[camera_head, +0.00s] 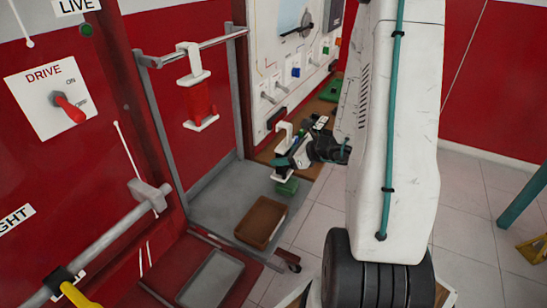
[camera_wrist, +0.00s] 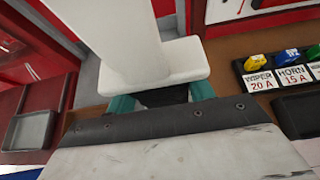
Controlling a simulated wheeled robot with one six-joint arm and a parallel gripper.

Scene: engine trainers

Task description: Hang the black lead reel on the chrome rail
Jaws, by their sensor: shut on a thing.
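The chrome rail (camera_head: 222,39) runs between two brackets at the upper left of the head view. A reel with a red winding (camera_head: 200,98) hangs from it by a white hook. My gripper (camera_head: 298,157) is to the right of and below the rail, apart from it. Its teal fingers are shut on the black lead reel, whose white hook (camera_head: 284,131) points up in the head view. In the wrist view, the reel's black winding (camera_wrist: 165,95) shows between the fingers, below its white flange (camera_wrist: 150,69). The fingers and wrist hide most of the winding.
A grey tabletop (camera_head: 210,200) bears a brown tray (camera_head: 261,222). A green object (camera_head: 288,187) shows just below my gripper. A second, thicker grey bar (camera_head: 100,235) and a red switch (camera_head: 69,108) are at left. A wooden bench with fuses (camera_wrist: 292,73) lies behind the gripper.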

